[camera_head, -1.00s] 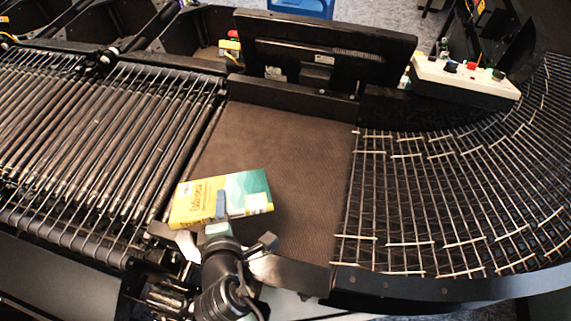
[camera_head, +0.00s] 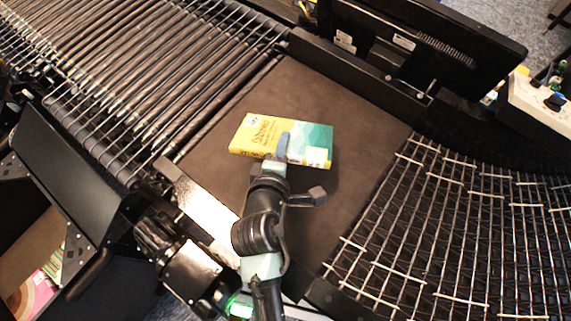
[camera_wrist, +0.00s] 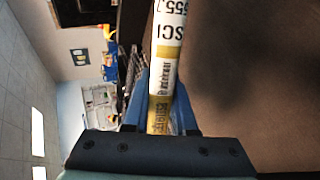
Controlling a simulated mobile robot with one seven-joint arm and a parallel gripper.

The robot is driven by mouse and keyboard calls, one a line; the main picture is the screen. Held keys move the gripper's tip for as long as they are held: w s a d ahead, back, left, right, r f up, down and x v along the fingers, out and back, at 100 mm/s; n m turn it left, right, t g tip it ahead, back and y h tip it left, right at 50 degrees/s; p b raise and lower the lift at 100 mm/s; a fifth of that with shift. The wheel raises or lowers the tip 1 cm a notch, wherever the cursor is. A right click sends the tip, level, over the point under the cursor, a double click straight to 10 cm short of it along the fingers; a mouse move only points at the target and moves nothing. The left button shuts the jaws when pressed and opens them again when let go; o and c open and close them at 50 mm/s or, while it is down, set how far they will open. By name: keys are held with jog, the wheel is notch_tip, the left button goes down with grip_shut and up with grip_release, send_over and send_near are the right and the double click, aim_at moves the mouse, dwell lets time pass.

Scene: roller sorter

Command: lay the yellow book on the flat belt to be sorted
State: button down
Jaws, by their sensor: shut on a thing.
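The yellow book (camera_head: 262,138), yellow on its left part and teal on its right, is over the brown flat belt (camera_head: 225,188) in the head view. My gripper (camera_head: 282,148) is shut on its near edge. In the wrist view the book's spine (camera_wrist: 166,60) with a white label stands between the two blue fingers (camera_wrist: 160,100). The belt fills the right of the wrist view (camera_wrist: 250,70). I cannot tell whether the book touches the belt or is held just above it.
Rollers (camera_head: 140,75) lie left of the belt and a curved roller track (camera_head: 430,220) lies right. A dark monitor (camera_head: 420,45) stands behind the belt, with a white button box (camera_head: 545,105) at the far right. A bin with books (camera_head: 35,290) is at lower left.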

notch_tip(320, 180, down, 7)
jog(key=b, duration=0.5)
jog(key=shift+r, duration=0.2)
jog(key=shift+r, duration=0.1)
jog(key=c, duration=0.9)
grip_release()
jog(key=shift+p+v, duration=1.8)
jog(key=shift+v, duration=2.25)
